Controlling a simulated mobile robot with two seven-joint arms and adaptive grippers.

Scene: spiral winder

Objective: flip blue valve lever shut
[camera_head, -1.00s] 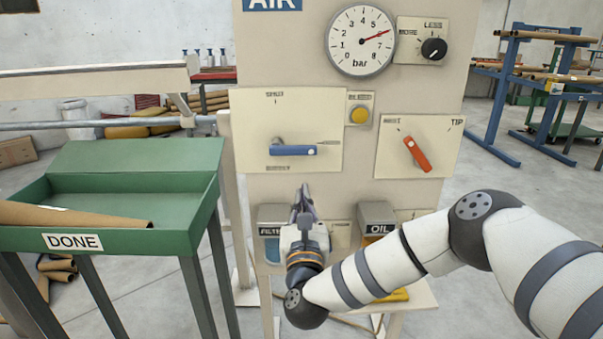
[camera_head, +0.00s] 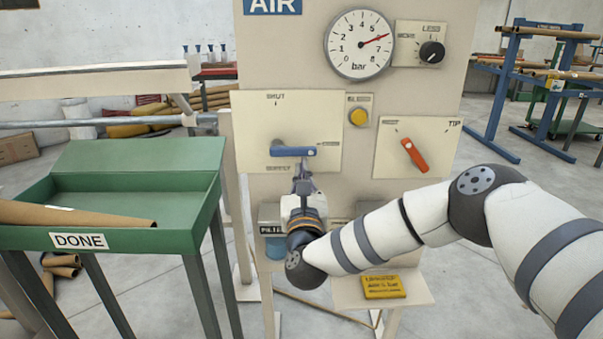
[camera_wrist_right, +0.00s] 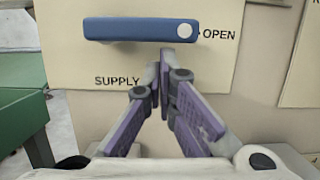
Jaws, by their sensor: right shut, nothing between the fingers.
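The blue valve lever (camera_head: 293,151) lies horizontal on a cream plate (camera_head: 254,118) of the air panel, under the label SHUT. My right gripper (camera_head: 303,178) is shut and empty, just below the lever. In the right wrist view its fingertips (camera_wrist_right: 161,72) meet below the lever's right half; a small gap shows there, though contact is hard to judge in the head view. My left gripper is out of view.
A red TIP lever (camera_head: 414,155), a yellow button (camera_head: 358,117), a pressure gauge (camera_head: 359,43) and a black knob (camera_head: 432,50) share the panel. A green DONE tray (camera_head: 180,238) stands at the left. A yellow block (camera_head: 384,287) sits on the shelf below.

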